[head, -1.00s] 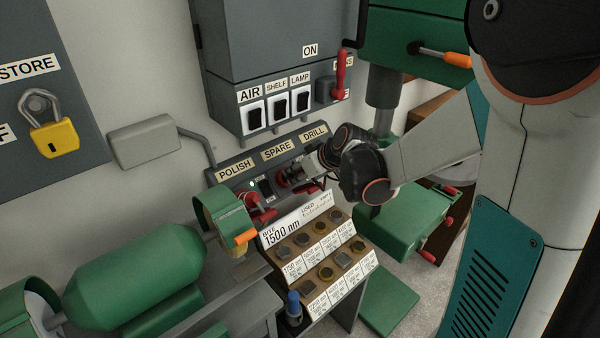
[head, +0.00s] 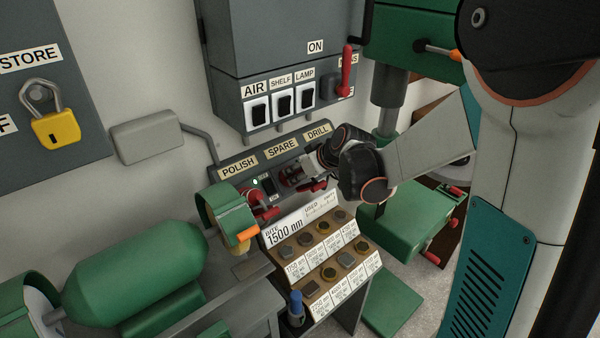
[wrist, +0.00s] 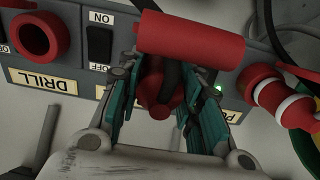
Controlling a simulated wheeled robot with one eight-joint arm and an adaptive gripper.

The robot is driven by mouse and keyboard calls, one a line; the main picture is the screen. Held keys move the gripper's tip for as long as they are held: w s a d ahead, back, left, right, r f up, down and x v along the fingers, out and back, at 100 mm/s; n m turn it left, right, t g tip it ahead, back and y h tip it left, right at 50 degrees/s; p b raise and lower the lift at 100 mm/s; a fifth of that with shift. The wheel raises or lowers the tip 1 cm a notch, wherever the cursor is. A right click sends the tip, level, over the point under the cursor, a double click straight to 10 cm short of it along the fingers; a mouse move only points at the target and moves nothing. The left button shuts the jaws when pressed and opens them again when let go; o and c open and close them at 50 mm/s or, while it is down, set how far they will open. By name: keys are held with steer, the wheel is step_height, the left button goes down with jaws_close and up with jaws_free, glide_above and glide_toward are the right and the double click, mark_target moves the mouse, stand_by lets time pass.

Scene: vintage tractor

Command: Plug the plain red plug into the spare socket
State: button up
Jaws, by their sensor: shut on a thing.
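My gripper (wrist: 158,105) is shut on the plain red plug (wrist: 161,92), seen between its teal fingers in the wrist view. In the head view my gripper (head: 305,170) is at the socket panel (head: 228,178), below the SPARE (head: 282,146) and DRILL labels. The plug is at the spare position, between the DRILL socket (wrist: 38,38) and the POLISH plug. A thick red cylinder (wrist: 190,38) lies across the view just above the plug. The spare socket's mouth is hidden, so I cannot tell how far the plug is in.
A red plug with white bands (wrist: 278,97) sits at POLISH, close beside my fingers. An ON/OFF switch (wrist: 100,42) is on the other side. A rack of bits (head: 325,250) stands below the panel; the green grinder (head: 135,262) is at left.

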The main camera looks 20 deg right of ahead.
steer(key=shift+f, duration=0.1)
steer(key=o, duration=1.2)
steer(key=shift+o, duration=0.2)
steer(key=shift+v, duration=3.75)
steer(key=shift+a, duration=0.1)
